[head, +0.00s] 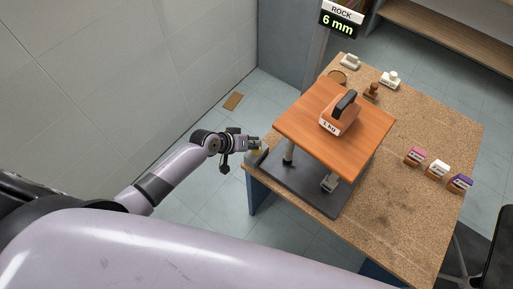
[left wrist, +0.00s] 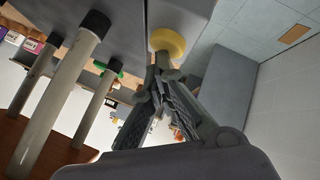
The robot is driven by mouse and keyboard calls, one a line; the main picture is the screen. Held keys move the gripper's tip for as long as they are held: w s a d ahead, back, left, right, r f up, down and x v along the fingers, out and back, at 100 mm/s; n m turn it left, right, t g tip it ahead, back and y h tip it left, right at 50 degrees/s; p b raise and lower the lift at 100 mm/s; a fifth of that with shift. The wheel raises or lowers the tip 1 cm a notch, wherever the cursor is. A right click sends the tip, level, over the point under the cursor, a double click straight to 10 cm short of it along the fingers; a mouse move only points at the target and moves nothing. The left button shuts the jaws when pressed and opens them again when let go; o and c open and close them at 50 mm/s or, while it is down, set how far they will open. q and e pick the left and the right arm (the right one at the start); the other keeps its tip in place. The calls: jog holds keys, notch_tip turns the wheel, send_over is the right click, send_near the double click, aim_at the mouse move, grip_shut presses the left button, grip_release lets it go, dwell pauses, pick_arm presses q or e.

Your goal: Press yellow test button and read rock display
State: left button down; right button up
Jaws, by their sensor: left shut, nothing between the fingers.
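The rock display (head: 341,24) at the top of the head view is lit and reads "ROCK 6 mm". The yellow test button (head: 257,150) shows at the left edge of the bench, largely hidden by my left gripper (head: 251,143). In the left wrist view the yellow button (left wrist: 168,42) is a round disc on a grey block. My left gripper (left wrist: 163,62) is shut and empty, its fingertips at the button's edge. They look touching or nearly so; I cannot tell how far the button is pressed. My right gripper is not in view.
An orange board (head: 355,150) on legs above a dark base plate (head: 315,197) carries a 1 KG weight (head: 340,115). On the cork-like bench (head: 415,215) stand pink, white and purple blocks (head: 438,169) and several small feet (head: 390,80). A wall is at left.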

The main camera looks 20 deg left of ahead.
pick_arm(q)
jog(key=shift+r+p, duration=0.4)
jog(key=shift+r, duration=0.25)
jog(key=shift+r, duration=0.1)
notch_tip(320, 180, up, 5)
jog(key=p, duration=0.5)
dwell(0.5)
